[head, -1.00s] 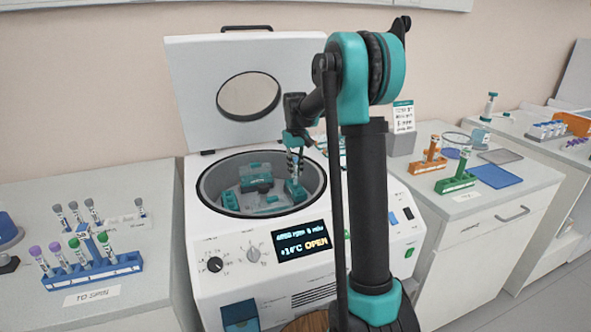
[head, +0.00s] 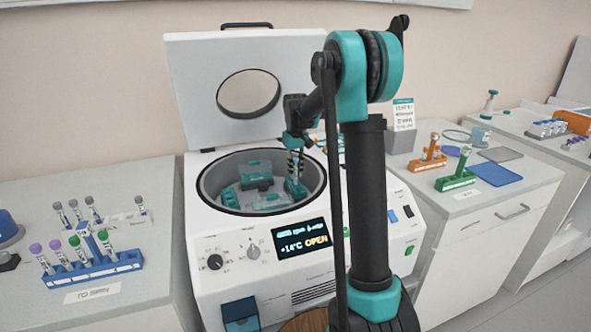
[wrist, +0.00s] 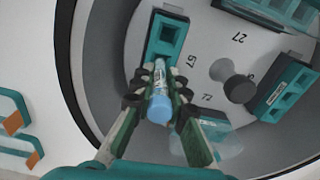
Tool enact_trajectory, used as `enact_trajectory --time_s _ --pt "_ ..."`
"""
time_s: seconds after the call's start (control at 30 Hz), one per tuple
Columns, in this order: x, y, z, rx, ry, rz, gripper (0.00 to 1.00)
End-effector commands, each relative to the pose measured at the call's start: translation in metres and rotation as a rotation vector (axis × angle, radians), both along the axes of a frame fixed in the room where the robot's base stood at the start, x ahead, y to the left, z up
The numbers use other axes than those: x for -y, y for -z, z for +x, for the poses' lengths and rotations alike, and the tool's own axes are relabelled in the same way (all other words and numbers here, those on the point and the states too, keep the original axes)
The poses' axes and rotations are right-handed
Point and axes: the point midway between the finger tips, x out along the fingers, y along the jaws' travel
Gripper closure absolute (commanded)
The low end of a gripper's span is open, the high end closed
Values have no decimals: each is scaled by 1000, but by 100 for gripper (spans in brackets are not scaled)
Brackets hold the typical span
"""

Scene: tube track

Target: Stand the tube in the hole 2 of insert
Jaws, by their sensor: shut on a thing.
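My gripper (wrist: 158,88) is shut on a tube (wrist: 160,103) with a light blue cap, inside the bowl of the open centrifuge. In the wrist view the cap faces the camera and the tube points away toward a teal insert (wrist: 152,58) with square holes in a row. The tube's lower end is hidden, so I cannot tell whether it is in a hole or just above one. In the head view my gripper (head: 294,158) is over the insert (head: 295,189) at the right side of the bowl.
Other teal inserts (wrist: 287,97) sit around the rotor, with a grey central knob (wrist: 238,88). The bowl wall is close at left. The lid (head: 222,118) stands open behind. A blue rack (head: 95,272) of tubes is at left; orange and green racks (head: 457,181) are at right.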

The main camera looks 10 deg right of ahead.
Motion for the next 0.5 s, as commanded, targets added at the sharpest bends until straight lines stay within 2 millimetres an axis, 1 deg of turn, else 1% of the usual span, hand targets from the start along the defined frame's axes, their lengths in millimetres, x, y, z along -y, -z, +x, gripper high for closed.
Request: enact_trajectory --time_s 0.1,0.37,0.5 --pt "0 4 0 0 0 0 100" --pt "0 4 0 0 0 0 100" --pt "0 7 0 0 0 0 100"
